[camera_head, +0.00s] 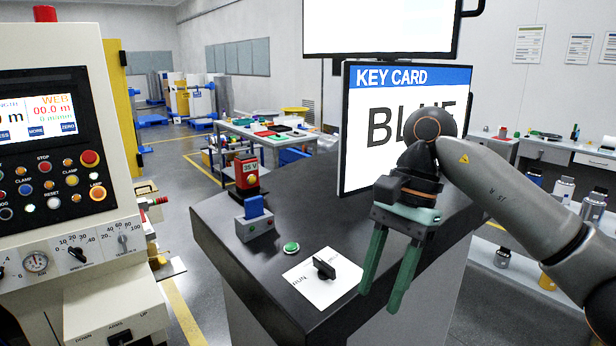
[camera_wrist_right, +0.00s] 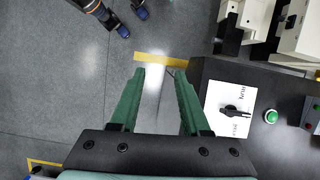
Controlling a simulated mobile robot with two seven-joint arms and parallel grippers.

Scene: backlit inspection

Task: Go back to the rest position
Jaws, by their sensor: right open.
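My right gripper (camera_head: 388,280) has green fingers and hangs over the front right part of the dark console top (camera_head: 340,228). Its fingers are apart with nothing between them; in the right wrist view the gripper (camera_wrist_right: 158,85) points down past the console edge, over grey floor. A black rotary knob (camera_head: 324,268) on a white plate lies left of the fingers. The blue key card (camera_head: 254,206) stands in a grey reader box (camera_head: 255,228) on the console. My left gripper does not show in either view.
A monitor (camera_head: 362,165) reading "KEY CARD BLUE" stands behind my right arm. A green button (camera_head: 291,248) and a red unit (camera_head: 247,172) marked "35 V" are on the console. A machine panel (camera_head: 50,150) fills the left side. Floor between them is open.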

